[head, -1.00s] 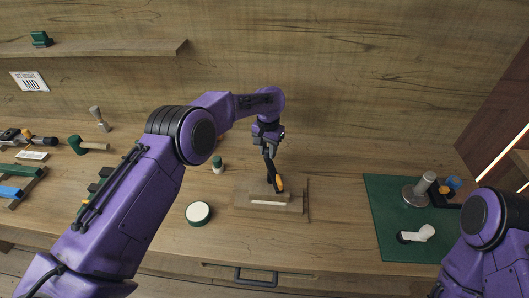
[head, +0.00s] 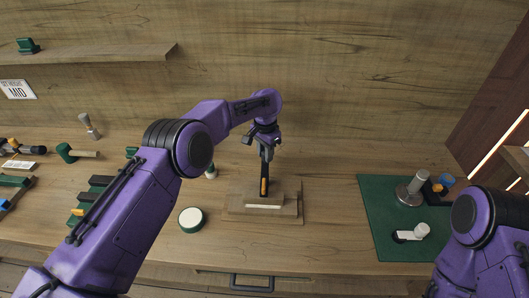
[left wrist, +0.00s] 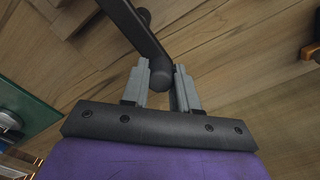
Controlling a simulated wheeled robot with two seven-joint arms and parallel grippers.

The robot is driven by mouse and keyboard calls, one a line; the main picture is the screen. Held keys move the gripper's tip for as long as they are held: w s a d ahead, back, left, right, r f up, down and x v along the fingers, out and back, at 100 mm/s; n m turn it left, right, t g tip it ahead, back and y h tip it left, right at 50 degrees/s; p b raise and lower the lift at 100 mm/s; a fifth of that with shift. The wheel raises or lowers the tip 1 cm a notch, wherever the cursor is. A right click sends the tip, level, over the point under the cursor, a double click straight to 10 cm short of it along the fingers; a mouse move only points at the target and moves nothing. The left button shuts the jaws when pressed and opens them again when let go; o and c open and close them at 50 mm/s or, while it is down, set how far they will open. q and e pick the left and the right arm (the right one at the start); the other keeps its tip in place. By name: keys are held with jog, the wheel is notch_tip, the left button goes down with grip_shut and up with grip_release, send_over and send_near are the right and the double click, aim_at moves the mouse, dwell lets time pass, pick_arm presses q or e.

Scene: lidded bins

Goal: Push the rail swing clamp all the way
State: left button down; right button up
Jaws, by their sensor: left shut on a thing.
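The rail swing clamp has a black lever with an orange part (head: 264,186). It stands over a stepped wooden block (head: 235,205) with a pale label on its front, at the middle of the bench. My left gripper (head: 265,143) is above the block at the lever's upper end. In the left wrist view, its grey fingers (left wrist: 160,85) are shut on the rounded end of the black lever (left wrist: 145,35). The lever looks nearly upright in the head view. The clamp's foot is not clear. My right arm shows at lower right, but its gripper is out of frame.
A green-and-white round container (head: 191,219) stands left of the block. A green mat (head: 385,240) with metal and white parts lies at right. Tools and a rack crowd the left. A drawer handle (head: 251,283) is below the front edge. Bench between block and mat is clear.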

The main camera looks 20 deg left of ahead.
pick_arm(q)
jog(key=shift+s+f, duration=0.1)
jog(key=c, duration=0.9)
grip_release()
jog(key=shift+o, duration=0.2)
jog(key=shift+r, duration=0.5)
notch_tip(320, 180, up, 9)
jog(key=shift+f+b, duration=0.1)
jog(key=shift+b, duration=0.75)
jog(key=shift+r, duration=0.4)
